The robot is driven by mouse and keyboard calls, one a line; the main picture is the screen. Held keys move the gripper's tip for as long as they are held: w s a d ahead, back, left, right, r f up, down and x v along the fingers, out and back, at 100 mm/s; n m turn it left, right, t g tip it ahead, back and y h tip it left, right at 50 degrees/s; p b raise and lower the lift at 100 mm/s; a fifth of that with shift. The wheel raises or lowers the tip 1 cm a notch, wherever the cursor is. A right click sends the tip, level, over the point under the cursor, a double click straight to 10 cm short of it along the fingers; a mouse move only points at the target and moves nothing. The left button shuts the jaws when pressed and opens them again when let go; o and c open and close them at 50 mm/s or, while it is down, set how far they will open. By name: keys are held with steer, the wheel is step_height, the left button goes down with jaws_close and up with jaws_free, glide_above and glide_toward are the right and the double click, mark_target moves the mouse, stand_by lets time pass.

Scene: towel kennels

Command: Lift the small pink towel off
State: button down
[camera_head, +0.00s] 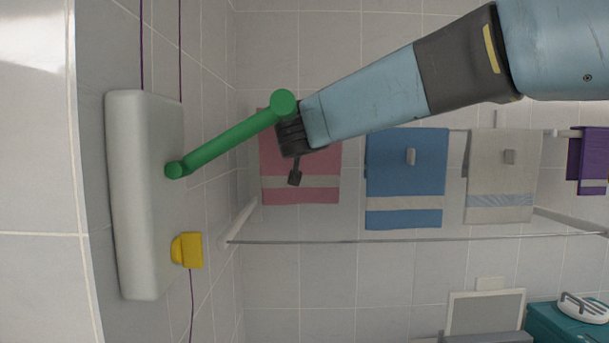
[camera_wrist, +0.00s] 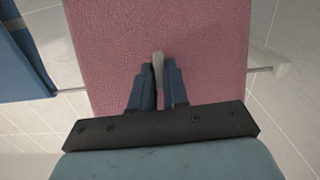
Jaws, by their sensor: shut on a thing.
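The small pink towel (camera_head: 315,165) hangs at the left end of the row of towels, with a pale band across its lower part. In the wrist view the pink towel (camera_wrist: 150,35) fills the middle of the picture and hangs over a bar. My gripper (camera_head: 294,178) is in front of the pink towel. In the wrist view my gripper (camera_wrist: 159,70) has its two blue fingers close together, shut on a small pale grey clip (camera_wrist: 158,68) in front of the towel. Whether cloth is also pinched between the fingers is hidden.
A blue towel (camera_head: 405,165), a beige towel (camera_head: 500,165) and a purple towel (camera_head: 588,160) hang to the right. A thin rail (camera_head: 400,240) runs below them. A green bar (camera_head: 225,143) on a white panel (camera_head: 140,200) stands close on the left, by my arm. A yellow block (camera_head: 190,250) is below it.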

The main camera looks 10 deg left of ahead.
steer(key=s+d+r+t, duration=0.15)
steer(key=s+r, duration=0.25)
steer(key=r, duration=0.4)
steer(key=v, duration=0.7)
steer(key=shift+s+a+f, duration=0.2)
steer(key=shift+s+f, duration=0.15)
steer(key=shift+s, duration=0.1)
